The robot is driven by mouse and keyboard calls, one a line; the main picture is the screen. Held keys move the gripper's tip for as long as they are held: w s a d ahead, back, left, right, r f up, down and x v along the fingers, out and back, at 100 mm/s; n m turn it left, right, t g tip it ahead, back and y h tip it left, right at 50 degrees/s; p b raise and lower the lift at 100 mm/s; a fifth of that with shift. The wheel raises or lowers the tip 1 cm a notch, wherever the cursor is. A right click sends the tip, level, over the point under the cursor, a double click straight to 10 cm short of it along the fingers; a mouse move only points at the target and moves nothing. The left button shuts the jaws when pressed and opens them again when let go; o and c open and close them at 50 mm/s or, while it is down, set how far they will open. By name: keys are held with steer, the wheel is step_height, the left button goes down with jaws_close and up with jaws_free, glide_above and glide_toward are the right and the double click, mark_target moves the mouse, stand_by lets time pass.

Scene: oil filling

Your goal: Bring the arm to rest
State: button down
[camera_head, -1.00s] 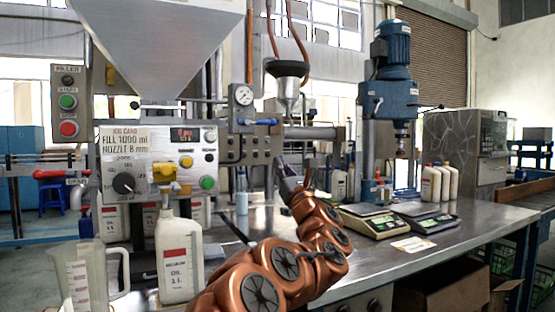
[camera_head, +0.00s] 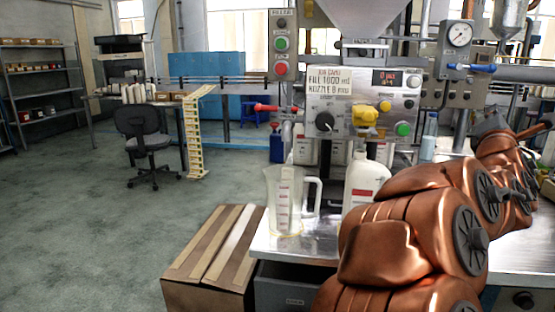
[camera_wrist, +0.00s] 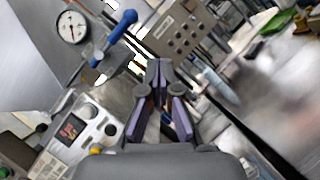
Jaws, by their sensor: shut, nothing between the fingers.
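My gripper (camera_wrist: 160,72) shows in the wrist view with its dark fingertips together and nothing between them. In that view it is in front of the filling machine's pressure gauge (camera_wrist: 72,27) and blue-handled valve (camera_wrist: 120,28), with the machine's display panel (camera_wrist: 80,135) at lower left. In the head view my copper arm is bent across the right side, in front of the bench. I cannot make out the gripper in the head view.
A clear measuring jug (camera_head: 285,200) and a white oil bottle (camera_head: 364,185) stand on the metal bench (camera_head: 300,242), the bottle close to my arm. A cardboard box (camera_head: 212,250) is beside the bench. An office chair (camera_head: 147,140) stands farther back on open floor.

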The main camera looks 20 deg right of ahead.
steer(key=s+a+f+m+g+y+p, duration=0.1)
steer(key=a+f+m+g+y+p, duration=0.45)
steer(key=a, duration=0.75)
steer(key=s+a+f+m+g+y+p, duration=0.1)
steer(key=a+f+m+g+y+p, duration=0.2)
steer(key=a+f+m+y+p, duration=0.55)
steer(key=s+a+f+m+g+y+p, duration=0.1)
steer(key=s+a+g+p, duration=0.2)
steer(key=s+a, duration=0.7)
steer(key=s+a+f+m+g+y+p, duration=0.1)
steer(key=s+a+g+p, duration=0.3)
steer(key=s+a, duration=0.6)
steer(key=a+p, duration=0.1)
steer(key=a, duration=0.4)
steer(key=shift+s+a+y, duration=0.25)
steer(key=shift+s+y, duration=0.05)
steer(key=shift+s, duration=0.05)
steer(key=c, duration=1.8)
jaws_free()
steer(key=shift+c, duration=0.2)
